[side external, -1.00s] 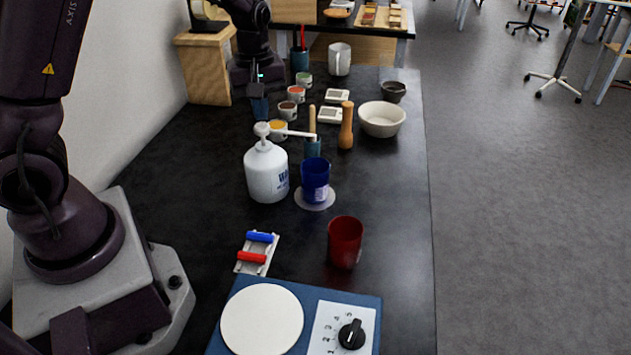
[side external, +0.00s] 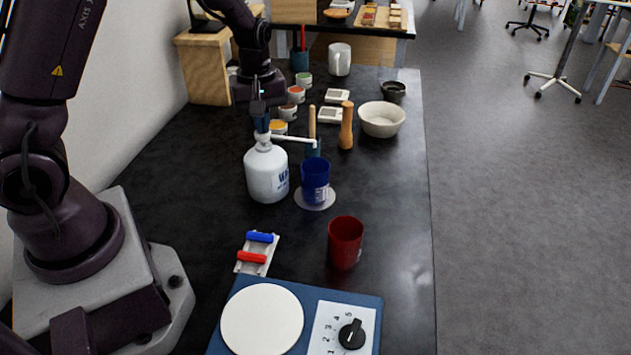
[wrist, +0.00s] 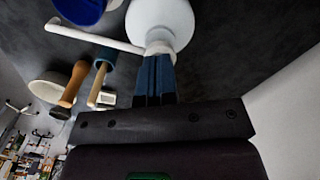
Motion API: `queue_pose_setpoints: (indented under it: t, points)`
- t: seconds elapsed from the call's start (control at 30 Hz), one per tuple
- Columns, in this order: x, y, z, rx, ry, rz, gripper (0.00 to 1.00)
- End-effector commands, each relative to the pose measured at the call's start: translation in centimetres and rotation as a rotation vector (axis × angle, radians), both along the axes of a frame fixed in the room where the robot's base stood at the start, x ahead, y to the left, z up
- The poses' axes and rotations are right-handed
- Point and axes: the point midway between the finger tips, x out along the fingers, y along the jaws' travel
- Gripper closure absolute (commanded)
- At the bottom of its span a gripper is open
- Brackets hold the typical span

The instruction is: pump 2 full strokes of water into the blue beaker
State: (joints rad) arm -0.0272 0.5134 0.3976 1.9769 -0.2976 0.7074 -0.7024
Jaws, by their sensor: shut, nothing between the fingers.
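The white pump bottle (side external: 267,175) stands upright on the dark bench, and its spout (side external: 293,139) reaches out toward the blue beaker (side external: 315,183). The beaker stands upright on a pale round disc (side external: 314,205); I cannot see any water in it. My gripper (side external: 262,127) is shut, pointing down with its blue fingertips at the top of the pump head, which sits low. In the wrist view the fingertips (wrist: 156,62) overlap the pump bottle (wrist: 163,22), with the spout (wrist: 92,38) to the left and part of the beaker (wrist: 82,8) at the top edge.
A red cup (side external: 345,243) and a small rack (side external: 257,254) stand nearer the camera, before a blue device with a dial (side external: 350,336). Behind the bottle are small paint tins (side external: 278,128), a wooden pestle-like tool (side external: 346,127) and a white bowl (side external: 382,119). The right bench strip is clear.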

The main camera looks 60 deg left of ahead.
Motion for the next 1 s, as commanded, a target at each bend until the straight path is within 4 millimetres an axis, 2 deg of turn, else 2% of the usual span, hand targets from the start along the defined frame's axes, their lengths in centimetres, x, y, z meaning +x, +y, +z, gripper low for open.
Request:
queue_pose_setpoints:
  t: [0.27, 0.73, 1.0]
  points:
    - [0.0, 0.0, 0.5, 0.001, -0.001, -0.001, 1.0]
    - [0.1, 0.0, 3.3, 0.001, -0.001, -0.001, 1.0]
    - [0.0, 0.0, 3.6, 0.001, 0.0, 0.0, 1.0]
